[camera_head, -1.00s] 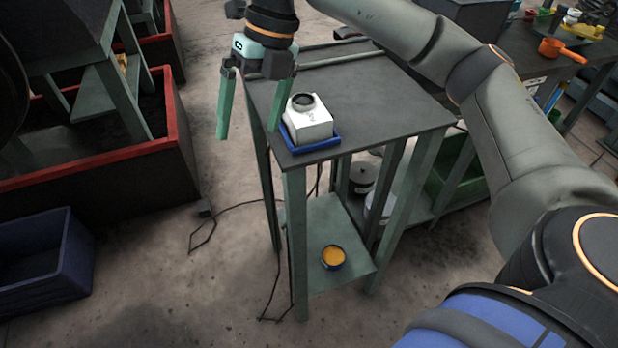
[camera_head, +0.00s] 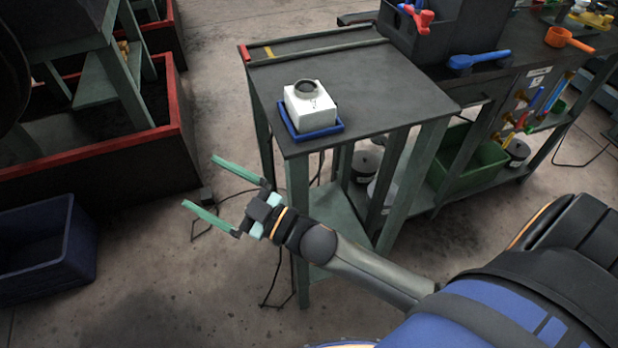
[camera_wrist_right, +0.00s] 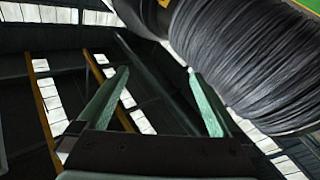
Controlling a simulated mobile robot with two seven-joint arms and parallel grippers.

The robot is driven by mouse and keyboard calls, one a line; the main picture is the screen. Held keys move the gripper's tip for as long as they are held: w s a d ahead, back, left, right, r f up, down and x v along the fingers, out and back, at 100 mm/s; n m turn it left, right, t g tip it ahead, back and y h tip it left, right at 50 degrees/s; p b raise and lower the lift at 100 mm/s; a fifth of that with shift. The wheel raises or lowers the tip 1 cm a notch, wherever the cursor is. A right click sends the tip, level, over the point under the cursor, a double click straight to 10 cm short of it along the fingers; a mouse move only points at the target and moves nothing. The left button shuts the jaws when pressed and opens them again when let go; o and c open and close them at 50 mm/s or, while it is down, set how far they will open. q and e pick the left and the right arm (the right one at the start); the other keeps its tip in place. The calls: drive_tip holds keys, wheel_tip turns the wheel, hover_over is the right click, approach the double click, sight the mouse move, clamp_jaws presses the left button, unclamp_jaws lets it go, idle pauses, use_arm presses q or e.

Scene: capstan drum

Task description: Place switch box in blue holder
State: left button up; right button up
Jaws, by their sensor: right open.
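The white switch box (camera_head: 310,103) with a dark round top sits in the blue holder (camera_head: 318,132) near the front-left corner of the dark table (camera_head: 395,85). The box stands upright, with the holder's rim showing around its base. My right gripper (camera_head: 212,182) is open and empty, to the left of and in front of the table, apart from the box. Its two green fingers also show spread in the right wrist view (camera_wrist_right: 165,88), with nothing between them. My left gripper is not in view.
A workbench with a blue scoop (camera_head: 478,60) and an orange ladle (camera_head: 566,39) stands at right. A green crate (camera_head: 468,165) sits below it. A dark blue bin (camera_head: 45,250) and a red-edged planter-like box (camera_head: 100,155) are at left. Open floor lies between.

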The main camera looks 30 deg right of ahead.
drive_tip(key=s+d+f+m+g+h, duration=0.4)
drive_tip(key=s+f, duration=0.4)
drive_tip(key=f, duration=0.5)
drive_tip(key=s+d+f+m+g+h, duration=0.4)
drive_tip(key=s+f, duration=0.5)
drive_tip(key=f, duration=0.4)
drive_tip(key=shift+s+d+f+h, duration=0.2)
drive_tip(key=shift+s+d+h, duration=0.1)
drive_tip(key=shift+d, duration=0.2)
